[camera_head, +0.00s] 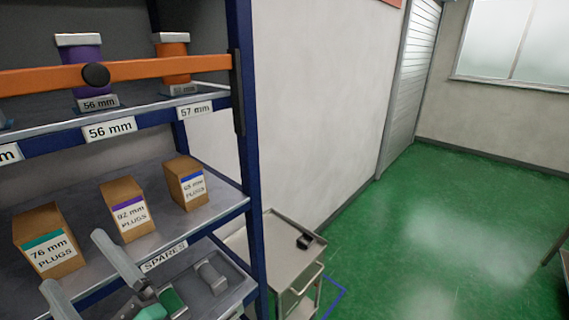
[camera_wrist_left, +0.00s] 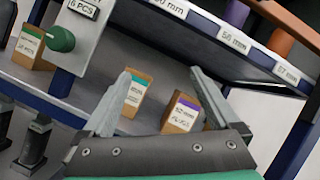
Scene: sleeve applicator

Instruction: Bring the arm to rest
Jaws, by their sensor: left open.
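My left gripper (camera_head: 73,262) is at the lower left of the head view, in front of the shelf rack. Its two grey fingers are spread apart with nothing between them. In the left wrist view, the open fingers (camera_wrist_left: 160,74) point at the shelf with plug boxes. A teal-labelled 76 mm box (camera_head: 49,242) and a purple-labelled box (camera_head: 128,209) stand upright there. My right gripper is not in view.
A third, blue-labelled box (camera_head: 186,183) stands on the same shelf. Above, an orange bar (camera_head: 140,70) crosses a purple sleeve (camera_head: 85,55) and an orange sleeve (camera_head: 173,62). A SPARES tray (camera_head: 235,283) lies below. A trolley (camera_head: 283,250) stands right of the blue post; green floor beyond is clear.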

